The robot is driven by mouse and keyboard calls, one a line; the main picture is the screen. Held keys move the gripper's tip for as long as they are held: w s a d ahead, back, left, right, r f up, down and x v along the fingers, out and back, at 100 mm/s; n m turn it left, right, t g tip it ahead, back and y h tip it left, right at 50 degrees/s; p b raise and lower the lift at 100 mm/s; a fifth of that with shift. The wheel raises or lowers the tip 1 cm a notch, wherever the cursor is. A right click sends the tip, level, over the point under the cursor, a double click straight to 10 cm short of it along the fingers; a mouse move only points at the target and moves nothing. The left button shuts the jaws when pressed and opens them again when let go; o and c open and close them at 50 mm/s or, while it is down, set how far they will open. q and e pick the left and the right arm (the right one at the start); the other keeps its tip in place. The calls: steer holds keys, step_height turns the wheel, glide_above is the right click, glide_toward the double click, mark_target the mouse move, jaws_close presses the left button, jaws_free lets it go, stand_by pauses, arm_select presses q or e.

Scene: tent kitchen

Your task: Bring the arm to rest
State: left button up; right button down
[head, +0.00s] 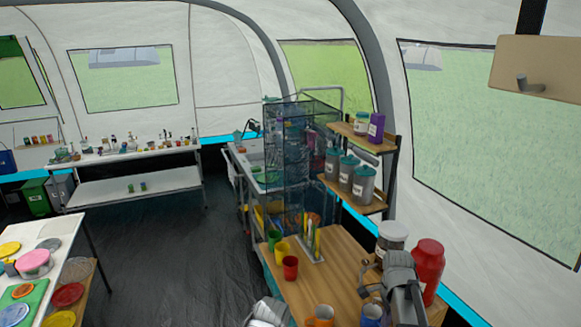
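A grey part of my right arm with its gripper (396,275) shows at the bottom right, over the right end of the wooden counter (335,262). Its fingers are too small and dark to tell open from shut, and I see no object clearly held. A pale grey part, apparently my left gripper (268,313), just shows at the bottom edge, left of the counter. Most of it is cut off by the frame, so its fingers are hidden.
On the counter stand a red mug (290,268), a yellow mug (281,251), an orange mug (320,316), a blue mug (371,315) and a red canister (428,271) close beside my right arm. A table (75,243) with plates stands left. The dark floor (170,265) between is clear.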

steer(key=s+a+f+n+b, duration=0.3)
steer(key=s+a+n, duration=0.4)
steer(key=a+n, duration=0.3)
steer(key=s+a+f+n+b, duration=0.4)
steer(key=s+a+n, duration=0.3)
steer(key=a+n, duration=0.3)
steer(key=shift+s+a+f+n+h+b, duration=0.2)
steer(key=shift+a+f+n+h+b, duration=0.15)
steer(key=shift+f+n, duration=0.45)
